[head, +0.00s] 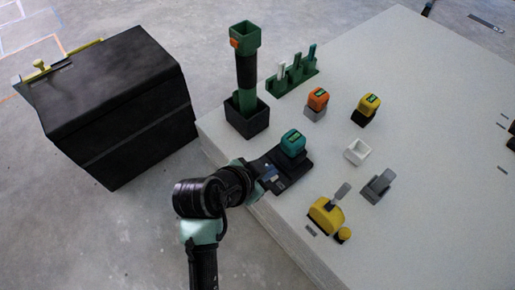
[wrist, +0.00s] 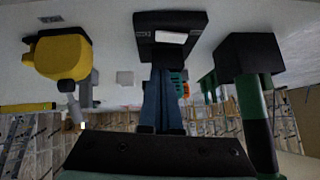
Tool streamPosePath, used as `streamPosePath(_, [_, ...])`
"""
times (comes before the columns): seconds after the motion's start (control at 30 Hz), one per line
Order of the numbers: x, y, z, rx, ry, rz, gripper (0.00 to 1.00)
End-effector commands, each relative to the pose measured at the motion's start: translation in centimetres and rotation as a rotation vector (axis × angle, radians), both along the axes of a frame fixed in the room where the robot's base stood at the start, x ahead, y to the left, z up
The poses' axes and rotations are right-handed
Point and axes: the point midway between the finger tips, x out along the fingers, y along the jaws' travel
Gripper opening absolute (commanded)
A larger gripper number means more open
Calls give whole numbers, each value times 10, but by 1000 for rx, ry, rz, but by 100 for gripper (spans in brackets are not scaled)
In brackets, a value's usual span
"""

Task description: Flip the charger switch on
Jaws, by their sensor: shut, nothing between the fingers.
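The charger (head: 299,168) is a black unit near the table's front left edge, with a teal battery block (head: 292,141) standing on it. In the wrist view, which looks upside down, the black charger (wrist: 150,44) is at top centre with a pale rectangle (wrist: 172,38), perhaps the switch, on it. Whether that switch is on or off cannot be told. My gripper (head: 271,175) is at the charger's near side. Its blue fingers (wrist: 165,72) are shut and empty, pointing at the charger. Whether they touch it cannot be told.
A green and black tool (head: 246,72) stands upright in a black holder behind the charger. A black chest (head: 120,100) is on the floor at left.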

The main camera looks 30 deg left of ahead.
Motion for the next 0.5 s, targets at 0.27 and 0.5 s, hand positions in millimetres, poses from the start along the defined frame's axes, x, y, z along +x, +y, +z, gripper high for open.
streamPosePath(0.27, [13, 1, -42, 0, 1, 0, 0])
streamPosePath(0.5, [14, 4, -51, 1, 0, 0, 0])
